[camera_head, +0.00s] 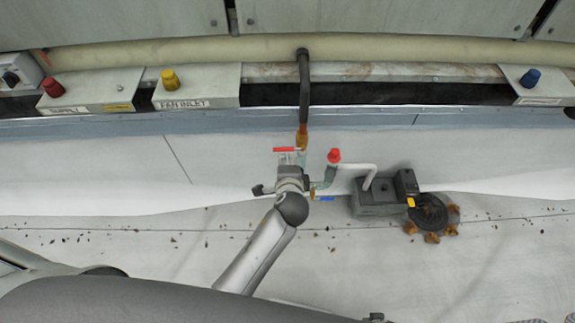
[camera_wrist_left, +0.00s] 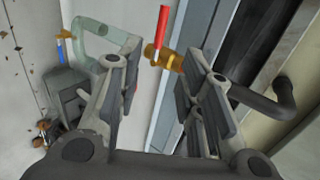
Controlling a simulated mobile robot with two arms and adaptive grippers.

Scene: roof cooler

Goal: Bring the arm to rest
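My left gripper (camera_head: 289,168) is at the pipework in the middle of the head view, with its arm reaching up from below. In the left wrist view its two fingers (camera_wrist_left: 158,75) are spread apart with nothing gripped between them. Beyond the fingers is a brass valve (camera_wrist_left: 165,59) with a red lever (camera_wrist_left: 161,34). In the head view the red lever (camera_head: 287,149) lies across, just beyond the gripper, with brass (camera_head: 301,139) beside it. I cannot tell whether the fingers touch the valve. My right gripper is not in view.
A dark pipe (camera_head: 304,85) comes down from the wall to the valve. A red cap (camera_head: 334,155), a blue lever (camera_head: 327,198) and a grey pump box (camera_head: 380,193) stand to the right. Labelled boxes with red, yellow and blue knobs (camera_head: 530,78) line the ledge. Debris dots the floor.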

